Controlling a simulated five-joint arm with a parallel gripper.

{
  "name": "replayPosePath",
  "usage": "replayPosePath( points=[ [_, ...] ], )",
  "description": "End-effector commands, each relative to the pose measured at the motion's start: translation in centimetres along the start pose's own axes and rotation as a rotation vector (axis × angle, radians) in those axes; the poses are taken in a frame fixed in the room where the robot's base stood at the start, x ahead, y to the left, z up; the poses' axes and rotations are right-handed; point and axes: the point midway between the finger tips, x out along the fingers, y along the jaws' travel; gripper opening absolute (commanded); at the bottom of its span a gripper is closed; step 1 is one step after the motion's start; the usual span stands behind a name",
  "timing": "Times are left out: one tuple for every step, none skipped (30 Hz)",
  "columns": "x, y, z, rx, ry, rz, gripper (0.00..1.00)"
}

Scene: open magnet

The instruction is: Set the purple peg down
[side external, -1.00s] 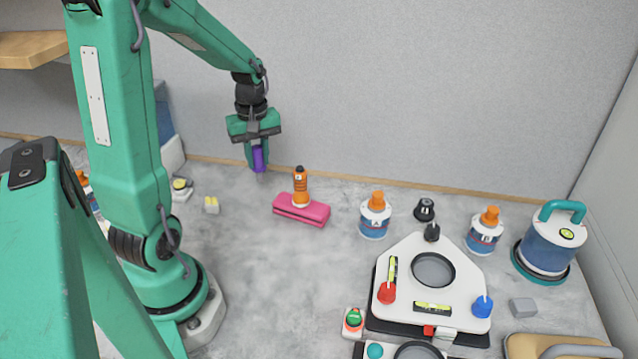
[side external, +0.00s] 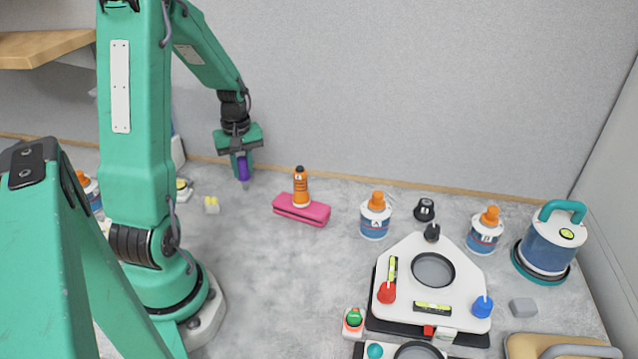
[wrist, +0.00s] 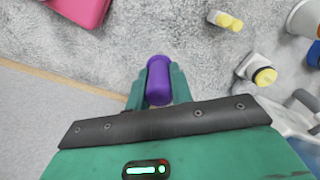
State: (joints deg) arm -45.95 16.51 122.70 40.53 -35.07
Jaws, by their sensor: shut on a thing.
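The purple peg (side external: 243,169) is held upright between the fingers of my gripper (side external: 241,167), at the back of the bench in the side view. In the wrist view the peg (wrist: 158,80) stands out between the green fingers of my gripper (wrist: 157,88), which are shut on it. The peg's lower end is close above the grey bench top (side external: 262,240). I cannot tell whether it touches.
A pink block (side external: 301,210) with an orange bottle (side external: 301,187) stands right of my gripper. A white three-cornered plate (side external: 433,285) and bottles stand farther right. The back wall (side external: 400,90) is close behind.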

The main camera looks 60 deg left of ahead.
Motion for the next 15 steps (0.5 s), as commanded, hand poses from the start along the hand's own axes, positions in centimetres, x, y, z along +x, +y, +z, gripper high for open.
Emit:
replayPosePath(
  points=[
    [0.7,0.0,0.1,0.000,-0.003,-0.002,0.00],
    [1.0,0.0,0.1,0.000,-0.003,-0.002,0.00],
    [1.4,0.0,0.1,0.000,-0.003,-0.002,0.00],
    [1.6,0.0,0.1,0.000,-0.003,-0.002,0.00],
    [1.8,0.0,0.1,0.000,-0.002,-0.002,0.00],
    [1.9,0.0,0.1,0.000,-0.001,-0.001,0.00],
    [2.0,0.0,0.1,0.000,-0.001,-0.001,0.00],
    [2.0,0.0,0.1,0.000,-0.001,-0.001,0.00],
    [2.0,0.0,0.1,0.000,-0.001,0.000,0.00],
    [2.0,0.0,0.1,0.000,0.000,0.000,0.00],
    [2.0,0.0,0.1,0.000,0.000,0.000,0.00],
    [2.0,0.0,0.1,0.000,0.000,0.000,0.00],
    [2.0,0.0,0.1,0.000,0.000,0.000,0.00],
    [2.0,0.0,0.0,0.000,0.000,0.000,0.00],
    [2.0,0.0,0.1,0.000,-0.001,0.000,0.00]
  ],
)
